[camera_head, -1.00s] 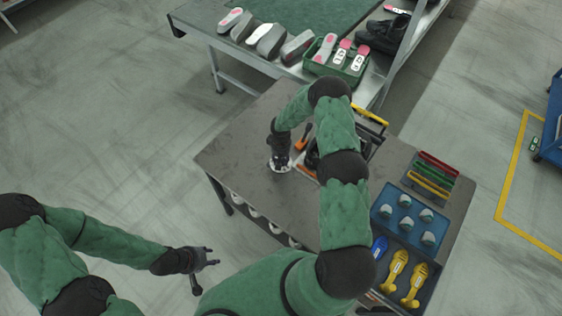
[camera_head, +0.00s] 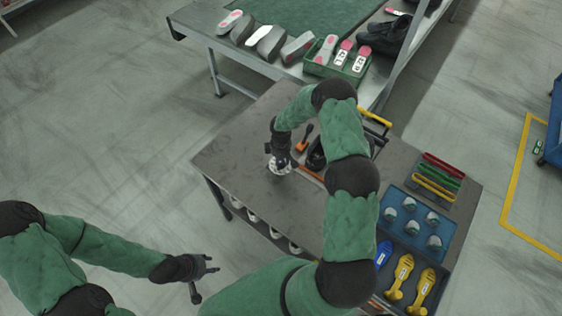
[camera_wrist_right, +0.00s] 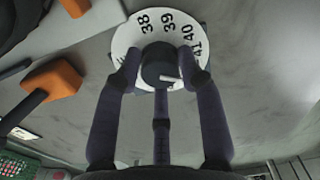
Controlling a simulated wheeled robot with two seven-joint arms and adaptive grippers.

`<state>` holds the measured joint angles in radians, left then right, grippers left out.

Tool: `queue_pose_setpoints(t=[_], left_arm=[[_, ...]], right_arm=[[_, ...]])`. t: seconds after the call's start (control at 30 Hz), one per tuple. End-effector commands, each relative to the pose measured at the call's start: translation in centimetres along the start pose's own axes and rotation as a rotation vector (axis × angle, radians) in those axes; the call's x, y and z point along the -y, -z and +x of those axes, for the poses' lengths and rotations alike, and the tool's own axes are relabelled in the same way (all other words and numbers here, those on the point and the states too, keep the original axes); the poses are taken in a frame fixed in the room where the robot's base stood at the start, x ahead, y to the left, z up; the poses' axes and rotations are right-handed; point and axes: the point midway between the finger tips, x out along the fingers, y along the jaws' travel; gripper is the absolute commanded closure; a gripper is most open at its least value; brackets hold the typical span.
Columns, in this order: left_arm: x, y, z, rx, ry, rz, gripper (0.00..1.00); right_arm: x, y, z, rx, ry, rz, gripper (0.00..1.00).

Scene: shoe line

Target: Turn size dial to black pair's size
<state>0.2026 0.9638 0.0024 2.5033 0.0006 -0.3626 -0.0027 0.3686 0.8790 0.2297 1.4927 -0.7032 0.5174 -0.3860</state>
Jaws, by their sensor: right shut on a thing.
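The size dial (camera_wrist_right: 122,45) is a white disc with black numbers, lying on the grey table. In the right wrist view 38, 39, 40 and 41 are readable around its far edge. Its dark centre knob (camera_wrist_right: 160,66) has a pale pointer mark toward the lower right. My right gripper (camera_wrist_right: 162,72) is shut on the knob from above, fingers on both sides. In the head view the dial (camera_head: 279,168) is mostly covered by my right gripper (camera_head: 280,160). My left gripper (camera_head: 207,272) is empty and open, out over the floor. Black shoes (camera_head: 388,34) stand at the upper right.
A green crate (camera_head: 318,68) with labelled insoles and a row of shoe forms (camera_head: 270,43) are on the far bench. An orange-handled tool (camera_head: 303,141) lies near the dial. Blue trays (camera_head: 418,221) are at the right. The table left of the dial is clear.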

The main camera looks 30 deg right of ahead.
Motion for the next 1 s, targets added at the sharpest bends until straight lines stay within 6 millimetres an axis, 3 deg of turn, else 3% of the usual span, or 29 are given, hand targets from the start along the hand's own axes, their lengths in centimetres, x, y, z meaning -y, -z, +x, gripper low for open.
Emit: queue_pose_setpoints(t=[0.53,0.57,0.63,1.0], left_arm=[[0.03,0.01,0.09,0.0,0.0,0.0,0.6],[0.03,0.01,0.09,0.0,0.0,0.0,0.6],[0.03,0.01,0.09,0.0,0.0,0.0,0.6],[0.03,0.01,0.1,0.0,0.0,0.0,0.6]], right_arm=[[0.06,0.01,0.03,0.0,0.001,-0.024,0.94],[0.06,0.01,0.03,0.0,0.001,-0.024,0.55],[0.05,0.01,0.03,0.0,0.001,-0.024,0.38],[-0.02,0.02,-0.2,0.0,-0.001,-0.023,0.38]])
